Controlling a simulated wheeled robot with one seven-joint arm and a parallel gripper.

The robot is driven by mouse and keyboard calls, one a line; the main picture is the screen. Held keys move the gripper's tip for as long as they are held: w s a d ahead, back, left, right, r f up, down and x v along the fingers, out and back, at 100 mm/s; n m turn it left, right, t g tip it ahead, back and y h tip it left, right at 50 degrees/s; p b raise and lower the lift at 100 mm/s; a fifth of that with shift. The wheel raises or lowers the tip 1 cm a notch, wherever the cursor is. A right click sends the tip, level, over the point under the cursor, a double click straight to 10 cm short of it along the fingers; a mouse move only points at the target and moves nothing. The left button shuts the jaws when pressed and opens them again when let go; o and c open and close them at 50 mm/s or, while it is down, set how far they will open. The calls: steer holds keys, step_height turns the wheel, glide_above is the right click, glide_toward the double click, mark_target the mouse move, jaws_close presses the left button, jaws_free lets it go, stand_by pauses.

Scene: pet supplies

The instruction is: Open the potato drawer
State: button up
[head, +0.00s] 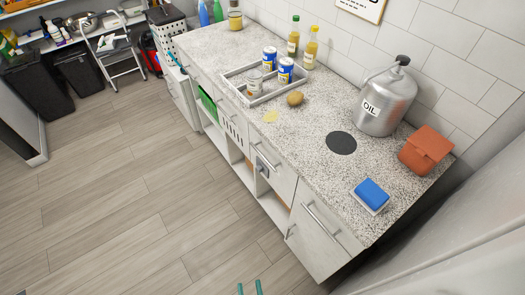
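A row of pale drawer fronts with bar handles runs under the speckled counter (320,112). One front (279,178) has its handle (266,157) near the middle of the row. Another front (316,246) with a long handle (320,220) is at the near right end. A further front (231,122) is farther left. All look shut. I see no label showing which is the potato drawer. A brown potato (295,98) lies on the counter above. My gripper (249,289) shows only as two teal fingertips at the bottom edge, apart and empty, away from the drawers over the floor.
On the counter are a tray (245,98) with cans, a metal oil can (386,98), bottles, a black disc (341,143), a blue sponge (372,193) and an orange-brown box (425,149). Open shelves (240,170) lie below. The wood floor (130,190) left of the cabinets is clear.

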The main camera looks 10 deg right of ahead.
steer(key=w+d+f+m+t+h, duration=0.1)
steer(key=w+d+f+m+h, duration=0.15)
steer(key=w+m, duration=0.4)
steer(key=w+d+f+m+t+h, duration=0.1)
steer(key=w+f+m+t, duration=0.2)
steer(key=w, duration=0.7)
steer(key=m+g+h, duration=0.2)
steer(key=m+h, duration=0.2)
steer(key=m, duration=0.6)
glide_toward(263, 156)
steer(key=x, duration=1)
steer(key=shift+f, duration=0.3)
jaws_close()
